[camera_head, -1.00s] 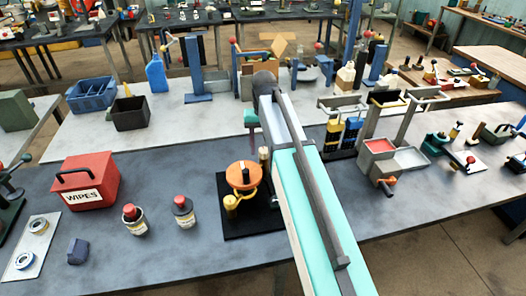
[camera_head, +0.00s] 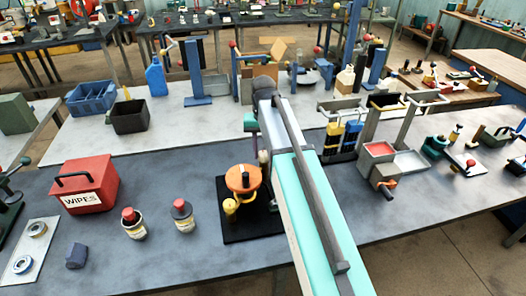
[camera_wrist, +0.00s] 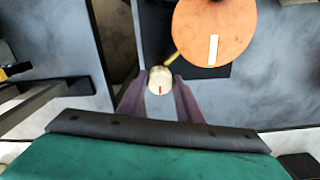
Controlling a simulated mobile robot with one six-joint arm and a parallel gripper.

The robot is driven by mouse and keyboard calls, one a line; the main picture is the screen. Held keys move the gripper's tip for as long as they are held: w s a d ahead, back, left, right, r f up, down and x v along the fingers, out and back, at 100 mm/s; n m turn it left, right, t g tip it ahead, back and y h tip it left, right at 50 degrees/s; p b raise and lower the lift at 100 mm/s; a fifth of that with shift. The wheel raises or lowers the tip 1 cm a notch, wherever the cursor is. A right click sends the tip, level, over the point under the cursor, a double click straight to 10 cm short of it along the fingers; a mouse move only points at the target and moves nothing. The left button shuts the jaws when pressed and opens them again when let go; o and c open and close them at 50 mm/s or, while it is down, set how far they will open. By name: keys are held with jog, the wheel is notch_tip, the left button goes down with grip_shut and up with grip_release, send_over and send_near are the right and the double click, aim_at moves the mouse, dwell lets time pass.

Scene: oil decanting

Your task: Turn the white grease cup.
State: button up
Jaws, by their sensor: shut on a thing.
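The white grease cup (camera_wrist: 159,75) is a small pale round cap with a red mark, seen from above in the wrist view. The mark points toward the bottom of that picture. My gripper (camera_wrist: 160,86) is shut on the cup, with one purple finger on each side. In the head view the cup's pale side (camera_head: 263,157) shows only in part beside my arm. An orange disc (camera_wrist: 200,22) with a white stripe is just beyond the cup; in the head view it stands on a black base plate (camera_head: 237,234) with a yellow part below it.
Two red-capped bottles (camera_head: 133,229) (camera_head: 183,220) and a red WIPES box (camera_head: 95,180) stand to the left on the grey bench. A grey tray stand (camera_head: 378,168) with an orange handle stands to the right. The bench between the bottles and the box is clear.

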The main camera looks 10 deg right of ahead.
jog(key=shift+m, duration=0.4)
jog(key=m, duration=0.8)
jog(key=shift+m, duration=0.4)
jog(key=o, duration=1)
jog(key=shift+w, duration=0.1)
jog(key=shift+o, duration=0.2)
jog(key=shift+r, duration=0.15)
